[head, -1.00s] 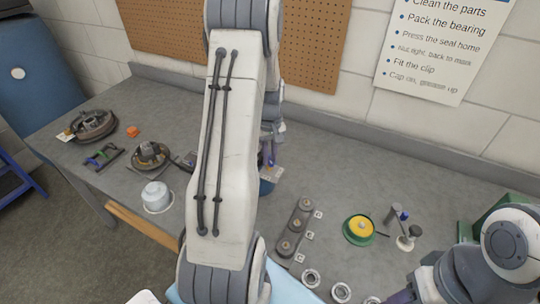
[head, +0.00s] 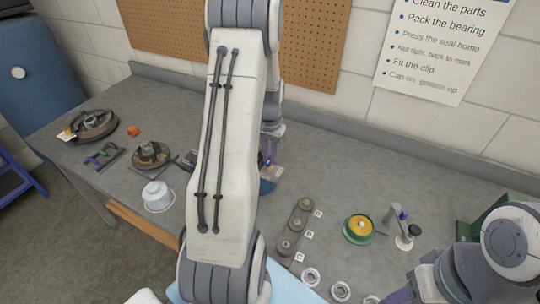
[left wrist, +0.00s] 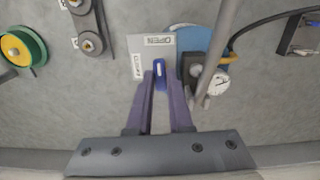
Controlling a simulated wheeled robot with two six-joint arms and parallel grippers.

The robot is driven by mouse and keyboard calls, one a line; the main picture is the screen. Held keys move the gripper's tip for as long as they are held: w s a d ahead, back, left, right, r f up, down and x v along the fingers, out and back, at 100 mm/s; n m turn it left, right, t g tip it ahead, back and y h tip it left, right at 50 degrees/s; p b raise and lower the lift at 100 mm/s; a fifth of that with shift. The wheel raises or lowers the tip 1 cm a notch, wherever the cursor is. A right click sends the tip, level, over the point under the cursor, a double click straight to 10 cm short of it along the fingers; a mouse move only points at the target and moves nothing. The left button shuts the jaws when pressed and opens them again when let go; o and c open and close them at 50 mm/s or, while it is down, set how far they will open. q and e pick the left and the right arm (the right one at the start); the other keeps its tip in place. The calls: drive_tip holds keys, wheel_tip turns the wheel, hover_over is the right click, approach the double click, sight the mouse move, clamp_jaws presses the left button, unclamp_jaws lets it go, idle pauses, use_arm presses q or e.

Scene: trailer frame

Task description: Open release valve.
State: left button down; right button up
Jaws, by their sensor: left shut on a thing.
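My left gripper (left wrist: 160,80) is shut on a small blue lever handle (left wrist: 159,68) in the left wrist view, with a purple finger on each side. The handle lies over a pale plate (left wrist: 137,45) lettered OPEN along one edge and CLOSED down another. A blue tank (left wrist: 193,36) shows just behind the plate, partly covered by a grey pipe. In the head view my left arm hides most of the gripper and valve; an edge of the blue tank (head: 266,187) shows beside it.
A round gauge (left wrist: 221,82) and the grey pipe (left wrist: 214,50) stand close right of the gripper. A belt-and-pulley bar (head: 295,229) and a green-and-yellow wheel (head: 358,229) lie to the right. A white pot (head: 157,196) and hub parts (head: 151,155) lie to the left.

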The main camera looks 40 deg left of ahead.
use_arm(q)
drive_tip(key=shift+w+m, duration=0.1)
drive_tip(key=shift+m, duration=0.3)
drive_tip(key=shift+r, duration=0.1)
drive_tip(key=c, duration=0.8)
unclamp_jaws()
wheel_tip(320, 180, up, 10)
drive_tip(key=shift+r+b, duration=0.2)
drive_tip(key=shift+b, duration=0.7)
